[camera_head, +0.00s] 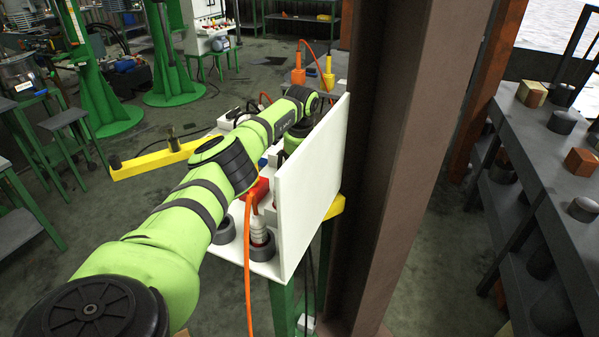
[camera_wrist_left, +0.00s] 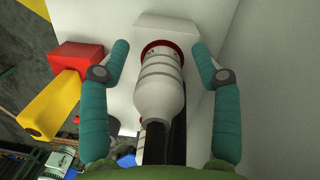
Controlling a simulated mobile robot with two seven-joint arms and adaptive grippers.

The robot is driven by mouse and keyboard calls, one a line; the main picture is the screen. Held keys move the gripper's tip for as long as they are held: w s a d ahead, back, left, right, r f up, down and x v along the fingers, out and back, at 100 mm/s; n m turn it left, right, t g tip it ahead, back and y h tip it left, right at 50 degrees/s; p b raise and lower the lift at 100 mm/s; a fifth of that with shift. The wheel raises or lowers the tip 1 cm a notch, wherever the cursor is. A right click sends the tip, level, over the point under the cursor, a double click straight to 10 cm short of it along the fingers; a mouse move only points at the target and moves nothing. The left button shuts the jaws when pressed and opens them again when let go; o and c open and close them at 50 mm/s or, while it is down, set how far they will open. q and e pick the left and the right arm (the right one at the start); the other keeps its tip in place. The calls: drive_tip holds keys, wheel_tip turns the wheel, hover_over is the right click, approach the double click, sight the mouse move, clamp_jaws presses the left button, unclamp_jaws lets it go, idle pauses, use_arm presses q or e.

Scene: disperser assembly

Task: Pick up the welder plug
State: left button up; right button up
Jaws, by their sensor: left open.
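A white plug (camera_wrist_left: 160,85) with grey rings and a red collar is in the left wrist view, against a pale surface. The open fingers of my left gripper (camera_wrist_left: 160,80) stand on both sides of it, with a visible gap to each finger. Dark strips run below the plug's near end. In the head view my left arm reaches over the white stand, and its gripper is largely hidden by the arm and the upright panel. A similar ringed plug (camera_head: 261,232) with an orange cable stands at the stand's near end. My right gripper is not in view.
The white upright panel (camera_head: 310,185) stands right of my arm, close to a brown steel column (camera_head: 400,150). A grey shelf (camera_head: 545,190) with several small parts stands at the right.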

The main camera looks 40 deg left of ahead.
use_arm(q)
drive_tip(key=c, duration=1.1)
drive_tip(key=shift+r, duration=0.1)
clamp_jaws()
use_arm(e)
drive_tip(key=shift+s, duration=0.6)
use_arm(q)
drive_tip(key=shift+r, duration=0.1)
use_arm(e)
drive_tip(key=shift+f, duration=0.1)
use_arm(q)
wheel_tip(320, 180, up, 10)
drive_tip(key=b, duration=0.2)
drive_tip(key=shift+w+b, duration=0.1)
drive_tip(key=shift+b, duration=0.25)
wheel_tip(320, 180, up, 8)
drive_tip(key=p, duration=0.2)
drive_tip(key=shift+f+p, duration=0.2)
drive_tip(key=shift+p, duration=0.2)
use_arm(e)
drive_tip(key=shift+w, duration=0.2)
